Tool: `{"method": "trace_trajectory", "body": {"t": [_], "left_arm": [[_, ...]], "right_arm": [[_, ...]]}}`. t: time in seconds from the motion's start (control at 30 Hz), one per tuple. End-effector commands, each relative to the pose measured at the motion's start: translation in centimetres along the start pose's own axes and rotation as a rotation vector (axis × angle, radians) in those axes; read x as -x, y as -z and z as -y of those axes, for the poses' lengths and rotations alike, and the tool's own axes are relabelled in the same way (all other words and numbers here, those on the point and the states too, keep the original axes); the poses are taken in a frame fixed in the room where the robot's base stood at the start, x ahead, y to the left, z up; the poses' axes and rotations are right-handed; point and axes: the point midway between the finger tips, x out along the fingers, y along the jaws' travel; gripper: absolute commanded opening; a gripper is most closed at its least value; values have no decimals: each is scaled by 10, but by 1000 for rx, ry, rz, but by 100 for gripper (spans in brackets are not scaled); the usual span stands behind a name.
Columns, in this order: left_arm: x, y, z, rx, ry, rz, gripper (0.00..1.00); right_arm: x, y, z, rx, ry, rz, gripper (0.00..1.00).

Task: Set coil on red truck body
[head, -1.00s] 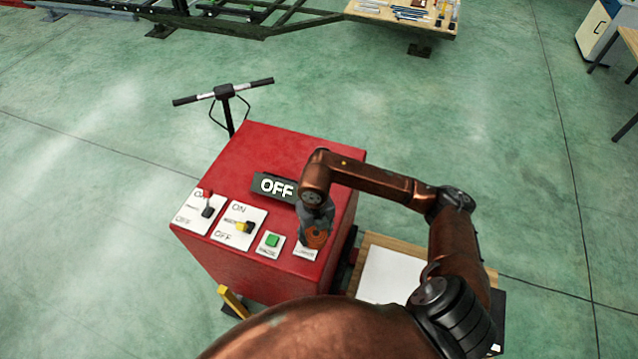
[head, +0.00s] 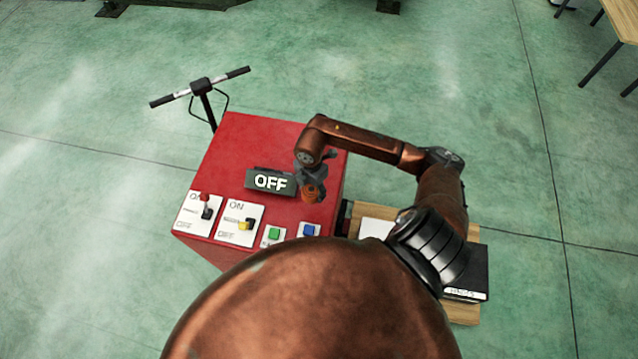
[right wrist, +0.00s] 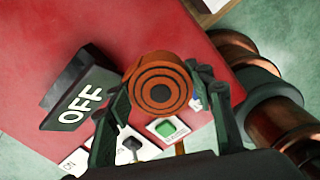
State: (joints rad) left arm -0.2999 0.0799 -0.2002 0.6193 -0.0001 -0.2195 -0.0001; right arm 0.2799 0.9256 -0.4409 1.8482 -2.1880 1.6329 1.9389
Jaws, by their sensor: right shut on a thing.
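The coil (head: 312,193) is a small orange-copper cylinder; in the right wrist view the coil (right wrist: 158,88) shows its ringed round end with a dark centre. My right gripper (head: 314,180) is shut on it, with a finger on either side in the right wrist view (right wrist: 160,100). The red truck body (head: 230,150) is a red box with a flat top, and the gripper with the coil is over its right part. I cannot tell whether the coil touches the top. My left gripper is not in view.
A dark OFF sign (head: 270,181) stands on the red top, left of the coil. Switch plates (head: 240,224), a green button (head: 273,234) and a blue button (head: 310,230) line the near edge. A handlebar (head: 201,88) rises behind. A wooden cart (head: 458,312) stands at the right.

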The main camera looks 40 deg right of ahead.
Motion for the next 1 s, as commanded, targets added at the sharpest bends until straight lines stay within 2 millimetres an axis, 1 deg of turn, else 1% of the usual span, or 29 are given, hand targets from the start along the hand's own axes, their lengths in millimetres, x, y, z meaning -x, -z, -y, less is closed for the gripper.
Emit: {"method": "trace_trajectory", "body": {"t": [0.03, 0.1, 0.3, 0.4, 0.57, 0.63, 0.8, 0.9, 1.0], "left_arm": [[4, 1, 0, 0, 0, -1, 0], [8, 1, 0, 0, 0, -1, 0], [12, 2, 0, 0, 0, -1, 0], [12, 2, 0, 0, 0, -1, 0], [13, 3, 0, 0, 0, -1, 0], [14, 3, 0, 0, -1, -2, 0], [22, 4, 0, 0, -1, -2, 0], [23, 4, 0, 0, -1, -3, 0], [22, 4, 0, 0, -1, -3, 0]], "right_arm": [[-4, -13, -3, -6, 3, 1, 18], [-11, -28, -9, -5, 3, 1, 18], [-48, -54, -20, -1, 1, -2, 18], [-59, -64, -23, 0, 0, 0, 18], [-68, -70, -26, 2, 0, -1, 18], [-74, -74, -27, 1, 0, -2, 18], [-96, -73, -26, 2, 1, -2, 18], [-102, -73, -27, 3, -1, -1, 18], [-102, -74, -27, 3, -1, 0, 18]]}}
